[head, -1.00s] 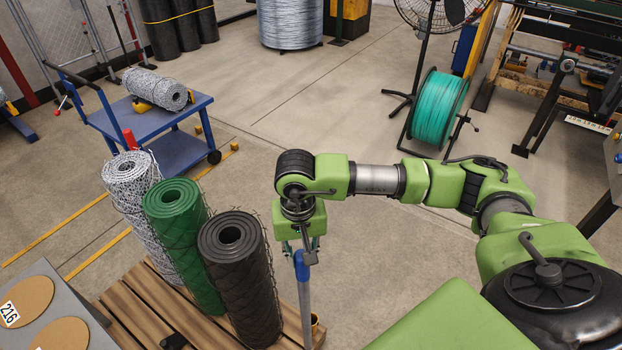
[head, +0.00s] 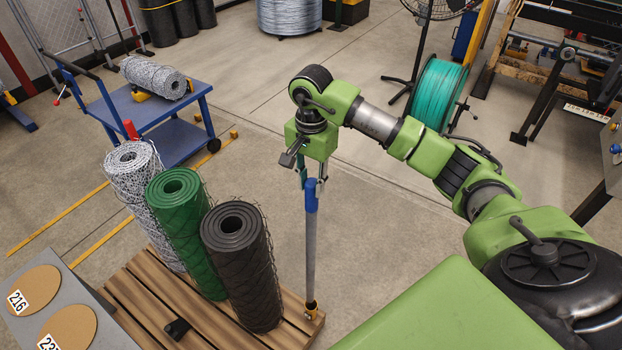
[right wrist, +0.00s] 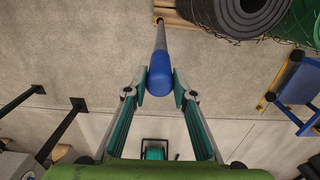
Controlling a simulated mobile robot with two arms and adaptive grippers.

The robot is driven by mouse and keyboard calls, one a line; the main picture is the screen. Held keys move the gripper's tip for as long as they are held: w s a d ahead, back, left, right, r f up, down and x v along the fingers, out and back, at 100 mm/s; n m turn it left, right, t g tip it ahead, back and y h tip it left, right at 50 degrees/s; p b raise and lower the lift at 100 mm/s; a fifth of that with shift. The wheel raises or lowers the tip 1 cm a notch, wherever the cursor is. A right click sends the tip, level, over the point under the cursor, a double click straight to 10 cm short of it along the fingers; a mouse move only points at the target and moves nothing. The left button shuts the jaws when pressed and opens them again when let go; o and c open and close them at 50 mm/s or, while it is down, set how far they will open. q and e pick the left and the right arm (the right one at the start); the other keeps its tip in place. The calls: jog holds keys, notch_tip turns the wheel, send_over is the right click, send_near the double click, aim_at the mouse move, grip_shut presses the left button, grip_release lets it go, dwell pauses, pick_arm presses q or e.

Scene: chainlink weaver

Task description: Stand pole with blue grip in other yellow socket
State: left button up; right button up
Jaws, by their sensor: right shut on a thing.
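My right gripper (head: 312,188) is shut on the blue grip (head: 311,198) at the top of a grey pole (head: 310,250). In the right wrist view, both fingers (right wrist: 160,86) close on the sides of the blue grip (right wrist: 159,72), and the pole runs away toward the pallet. My left gripper is out of view.
Black (head: 240,270), green (head: 183,230) and white wire (head: 140,200) mesh rolls stand on the wooden pallet (head: 150,300) left of the pole. A blue cart (head: 180,135) stands behind. A grey panel (head: 85,320) is at lower left. Floor right of the pole is clear.

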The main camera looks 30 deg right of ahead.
aim_at(311, 195)
notch_tip(311, 195, down, 5)
jog(key=shift+b, duration=1)
notch_tip(311, 195, down, 12)
jog(key=b, duration=0.9)
jog(key=shift+r+b, duration=0.25)
jog(key=shift+b, duration=0.1)
jog(key=o, duration=1.1)
jog(key=shift+c, duration=0.2)
jog(key=shift+f, duration=0.1)
notch_tip(311, 195, up, 12)
jog(key=shift+r, duration=0.1)
